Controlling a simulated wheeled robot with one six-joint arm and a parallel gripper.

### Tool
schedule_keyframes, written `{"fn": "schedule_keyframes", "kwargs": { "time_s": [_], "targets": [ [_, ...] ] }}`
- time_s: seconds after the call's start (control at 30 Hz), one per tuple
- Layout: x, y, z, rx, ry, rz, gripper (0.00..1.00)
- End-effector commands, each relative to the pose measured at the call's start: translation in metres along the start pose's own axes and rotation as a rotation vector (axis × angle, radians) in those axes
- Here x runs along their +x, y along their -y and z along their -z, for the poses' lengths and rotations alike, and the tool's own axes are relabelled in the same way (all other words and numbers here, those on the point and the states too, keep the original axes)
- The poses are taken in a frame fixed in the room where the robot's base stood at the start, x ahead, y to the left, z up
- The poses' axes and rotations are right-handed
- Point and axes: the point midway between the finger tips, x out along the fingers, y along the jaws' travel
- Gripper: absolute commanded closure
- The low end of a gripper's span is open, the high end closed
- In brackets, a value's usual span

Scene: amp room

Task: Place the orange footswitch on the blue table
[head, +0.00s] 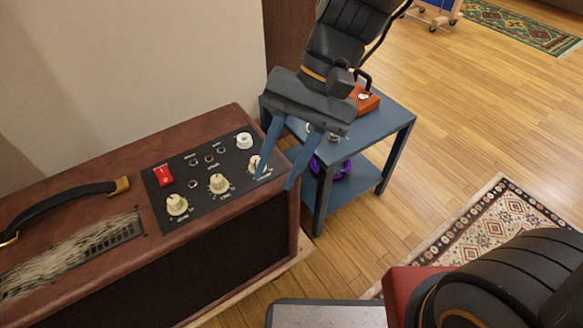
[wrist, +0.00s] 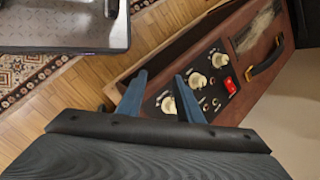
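The orange footswitch (head: 368,101) rests on the top of the blue table (head: 388,126), near its far side, partly hidden behind my arm. A light round part shows on it, and a dark loop rises beside it. My gripper (head: 276,181) is in front of the table, over the right end of the brown amplifier's control panel. Its two blue fingers are spread apart with nothing between them. They also show apart in the wrist view (wrist: 160,76), where the footswitch and table are not seen.
The brown amplifier (head: 90,170) with its knobs and red switch (head: 164,175) fills the left, close to the table. A purple object (head: 340,168) sits on the table's lower shelf.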

Motion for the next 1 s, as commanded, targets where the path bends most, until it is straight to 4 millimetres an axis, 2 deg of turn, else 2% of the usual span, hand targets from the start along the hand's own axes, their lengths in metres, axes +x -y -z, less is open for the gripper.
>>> {"fn": "schedule_keyframes", "kwargs": {
  "time_s": [0.03, 0.1, 0.2, 0.33, 0.5, 1.0],
  "targets": [
    [-0.002, -0.002, -0.013, -0.12, -0.046, -0.063, 0.67],
    [-0.005, -0.008, -0.023, -0.267, -0.107, -0.144, 0.67],
    [-0.01, -0.013, -0.03, -0.442, -0.183, -0.227, 0.67],
    [-0.016, -0.014, -0.034, -0.585, -0.245, -0.289, 0.67],
    [-0.019, -0.016, -0.034, -0.64, -0.271, -0.312, 0.67],
    [-0.019, -0.016, -0.034, -0.636, -0.269, -0.311, 0.67]
  ]
}}
